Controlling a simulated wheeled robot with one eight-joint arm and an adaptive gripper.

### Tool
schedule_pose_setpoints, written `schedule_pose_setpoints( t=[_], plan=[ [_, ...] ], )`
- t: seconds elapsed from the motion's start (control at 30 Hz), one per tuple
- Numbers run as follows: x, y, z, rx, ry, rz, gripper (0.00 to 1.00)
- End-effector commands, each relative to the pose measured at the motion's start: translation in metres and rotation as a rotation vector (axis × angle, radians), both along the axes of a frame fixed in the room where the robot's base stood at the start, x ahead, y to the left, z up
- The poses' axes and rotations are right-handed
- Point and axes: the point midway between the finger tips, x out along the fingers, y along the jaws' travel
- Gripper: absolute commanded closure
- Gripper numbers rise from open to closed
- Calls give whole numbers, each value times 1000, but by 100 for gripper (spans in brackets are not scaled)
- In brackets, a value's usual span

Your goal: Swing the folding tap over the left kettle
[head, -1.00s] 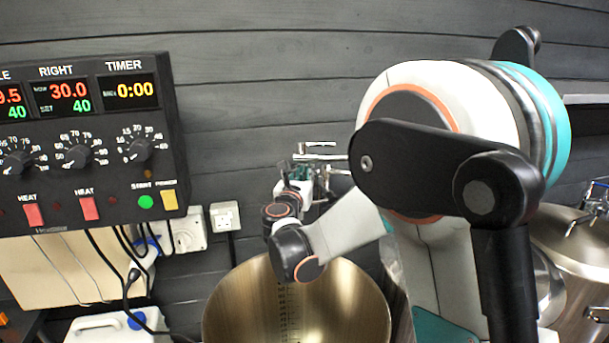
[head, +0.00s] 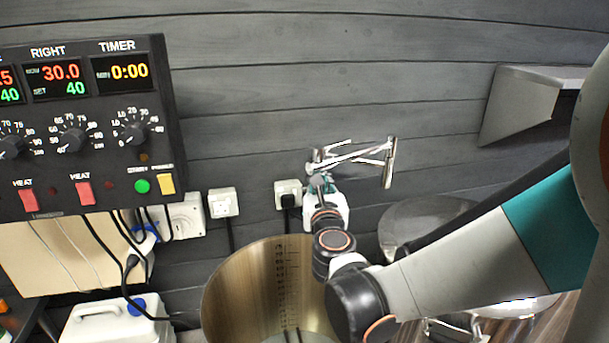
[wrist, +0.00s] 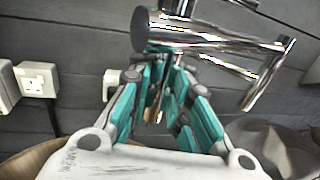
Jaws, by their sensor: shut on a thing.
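The chrome folding tap (head: 389,165) is on the dark wall at the middle of the head view. Its outer arm points right, towards the lidded kettle, and ends in a short upright pipe. In the wrist view the tap (wrist: 225,43) crosses above my fingers. My gripper (head: 318,178) is shut on the tap near its left part; the fingers (wrist: 168,85) hide the exact grip. The left kettle (head: 232,297), open with a brass-coloured inside, stands below my wrist, left of the tap's outlet.
A lidded kettle (head: 408,213) stands right, partly behind my arm. The control panel (head: 85,130) hangs at the left, with cables below. A white canister (head: 105,322) stands under it. Wall sockets (head: 222,202) lie left of the tap. A metal shelf (head: 525,103) juts out at the right.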

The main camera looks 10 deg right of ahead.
Motion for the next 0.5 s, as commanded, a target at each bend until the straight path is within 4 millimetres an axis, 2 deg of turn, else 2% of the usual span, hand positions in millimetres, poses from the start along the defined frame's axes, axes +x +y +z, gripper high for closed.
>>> schedule_pose_setpoints(
  t=[0.2, 0.5],
  plan=[
    [-18, -4, 0, 3, -1, 6, 100],
    [-25, -6, 0, 2, 0, 6, 100]
  ],
)
